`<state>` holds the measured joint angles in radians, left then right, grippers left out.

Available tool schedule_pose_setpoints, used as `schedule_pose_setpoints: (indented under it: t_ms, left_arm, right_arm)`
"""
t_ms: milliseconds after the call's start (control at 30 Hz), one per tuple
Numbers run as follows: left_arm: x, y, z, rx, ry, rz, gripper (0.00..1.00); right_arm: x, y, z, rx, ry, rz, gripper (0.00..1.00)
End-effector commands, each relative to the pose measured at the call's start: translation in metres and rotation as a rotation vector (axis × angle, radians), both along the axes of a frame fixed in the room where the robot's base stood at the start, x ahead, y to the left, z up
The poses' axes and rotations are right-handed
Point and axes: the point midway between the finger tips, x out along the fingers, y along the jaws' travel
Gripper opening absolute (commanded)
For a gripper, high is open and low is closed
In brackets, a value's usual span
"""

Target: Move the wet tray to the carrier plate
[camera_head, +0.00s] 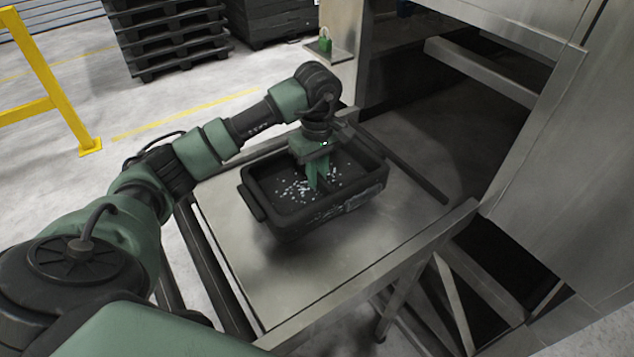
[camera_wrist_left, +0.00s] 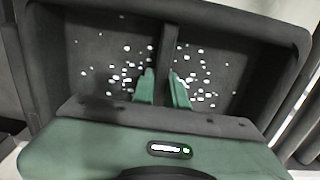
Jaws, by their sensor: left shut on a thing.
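The wet tray (camera_head: 305,223) is a dark, deep rectangular bin with white droplets on its floor. It is over a flat metal surface (camera_head: 235,235) between dark rails; a shadow lies beneath it, and I cannot tell whether it touches. My left gripper (camera_head: 318,183) reaches down into the middle of the tray. In the left wrist view the green fingers (camera_wrist_left: 161,80) sit on both sides of the tray's central divider (camera_wrist_left: 168,45), shut on it. The tray's rim also shows in that view (camera_wrist_left: 215,15). I cannot identify the carrier plate for certain. My right gripper is not in view.
A large metal machine (camera_head: 575,150) with a dark opening stands to the right of the metal surface. A small green padlock-like item (camera_head: 325,42) sits on a ledge behind. A yellow rail (camera_head: 45,80) and black pallets (camera_head: 170,35) stand at the back left.

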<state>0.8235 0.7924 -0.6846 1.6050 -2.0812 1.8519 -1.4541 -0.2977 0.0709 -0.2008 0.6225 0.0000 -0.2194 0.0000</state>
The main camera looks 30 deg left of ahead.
Motion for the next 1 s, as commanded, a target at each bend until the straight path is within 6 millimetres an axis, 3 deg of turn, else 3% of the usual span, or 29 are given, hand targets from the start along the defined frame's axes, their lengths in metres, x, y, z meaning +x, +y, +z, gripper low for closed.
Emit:
schedule_pose_setpoints:
  t_ms: [267,633,667,700,1000]
  left_arm:
    - [-0.001,-0.001,-0.034,-0.001,0.004,-0.001,0.0]
    - [0.0,0.0,-0.04,0.0,0.0,-0.001,0.0]
    - [-0.001,0.0,-0.039,0.0,0.001,-0.001,0.22]
    - [-0.001,0.0,-0.038,0.0,0.001,-0.001,0.34]
    - [-0.001,0.0,-0.038,0.0,0.001,-0.001,0.36]
  right_arm:
    - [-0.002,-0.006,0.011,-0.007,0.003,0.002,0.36]
    - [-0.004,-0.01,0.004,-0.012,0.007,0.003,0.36]
    - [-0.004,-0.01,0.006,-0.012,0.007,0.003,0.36]
    - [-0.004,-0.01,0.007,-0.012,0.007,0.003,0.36]
    - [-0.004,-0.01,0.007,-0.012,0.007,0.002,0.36]
